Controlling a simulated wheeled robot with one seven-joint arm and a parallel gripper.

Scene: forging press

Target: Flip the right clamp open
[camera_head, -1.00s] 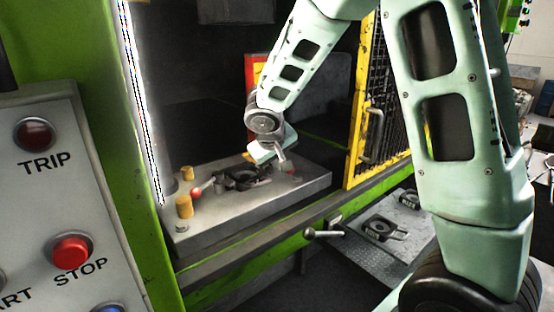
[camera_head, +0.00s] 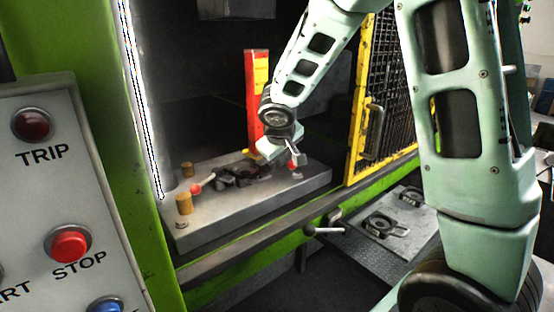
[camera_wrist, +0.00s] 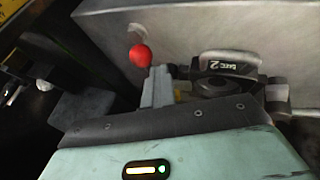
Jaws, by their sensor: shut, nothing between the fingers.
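The right clamp shows by its red ball knob (camera_head: 294,164) at the right of the grey press bed (camera_head: 250,217). In the wrist view the knob (camera_wrist: 140,55) sits just beyond my fingertips. My gripper (camera_head: 299,156) is shut and empty, right at the knob; I cannot tell whether they touch. Its grey fingers also show in the wrist view (camera_wrist: 159,77). Much of the clamp's arm is hidden by my gripper. The left clamp's red knob (camera_head: 197,190) points to the left. A dark die (camera_head: 250,171) lies between the clamps; the wrist view shows its numbered block (camera_wrist: 230,64).
Two brass posts stand at the bed's left; the front one (camera_head: 184,204) is nearer. A red and yellow post (camera_head: 256,95) rises behind. The yellow mesh guard (camera_head: 372,100) borders the right side. A lever handle (camera_head: 324,231) juts out in front. The control panel (camera_head: 40,190) is left.

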